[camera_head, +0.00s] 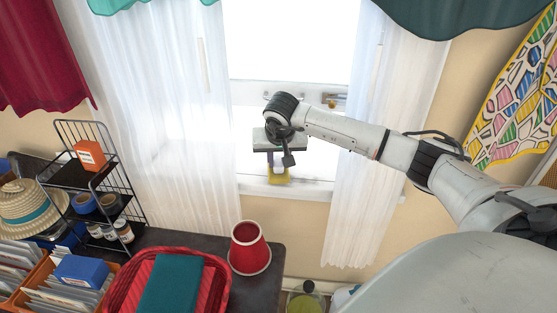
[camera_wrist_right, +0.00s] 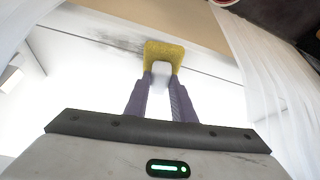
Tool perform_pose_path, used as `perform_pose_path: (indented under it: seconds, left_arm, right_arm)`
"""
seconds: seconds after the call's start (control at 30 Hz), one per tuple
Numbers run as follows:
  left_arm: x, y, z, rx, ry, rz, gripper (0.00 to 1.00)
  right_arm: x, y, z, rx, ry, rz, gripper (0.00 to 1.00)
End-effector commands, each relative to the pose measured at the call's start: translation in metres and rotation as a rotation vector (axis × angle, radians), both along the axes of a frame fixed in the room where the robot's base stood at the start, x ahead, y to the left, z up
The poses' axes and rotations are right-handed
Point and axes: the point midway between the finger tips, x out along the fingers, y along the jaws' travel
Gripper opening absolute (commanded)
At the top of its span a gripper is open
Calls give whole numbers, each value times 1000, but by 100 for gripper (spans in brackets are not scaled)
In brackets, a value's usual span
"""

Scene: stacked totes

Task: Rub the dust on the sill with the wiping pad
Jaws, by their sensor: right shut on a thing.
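The wiping pad (camera_wrist_right: 165,50) is yellow with a pale grip, and it is held between the two fingers of my right gripper (camera_wrist_right: 160,85). In the head view the pad (camera_head: 279,176) shows below my right gripper (camera_head: 277,160), over the front part of the white sill (camera_head: 310,190). I cannot tell whether the pad touches the sill. In the right wrist view grey dust (camera_wrist_right: 115,42) lies on the sill beside the pad, to its left. My left gripper is not in view.
White curtains hang left (camera_head: 180,120) and right (camera_head: 365,150) of the window, close to my right arm. Below left, a dark table holds a red lampshade (camera_head: 249,248), a red basket (camera_head: 217,285) with a teal item, and a wire rack (camera_head: 90,170).

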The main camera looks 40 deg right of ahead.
Motion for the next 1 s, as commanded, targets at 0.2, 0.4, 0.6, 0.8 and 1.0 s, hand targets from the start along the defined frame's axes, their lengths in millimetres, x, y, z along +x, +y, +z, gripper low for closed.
perform_pose_path:
  seconds: [0.2, 0.4, 0.6, 0.8, 1.0]
  left_arm:
    - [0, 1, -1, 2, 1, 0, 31]
    - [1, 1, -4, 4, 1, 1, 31]
    - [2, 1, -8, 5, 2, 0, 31]
    - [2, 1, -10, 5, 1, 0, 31]
    - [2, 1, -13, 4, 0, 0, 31]
  right_arm:
    - [0, 0, 0, 0, 0, 0, 0]
    - [0, 0, -3, 0, 0, 0, 0]
    - [0, 0, -7, 0, 0, -1, 0]
    - [0, 0, -11, 0, 0, -1, 0]
    - [0, 0, -15, 0, -1, -1, 0]
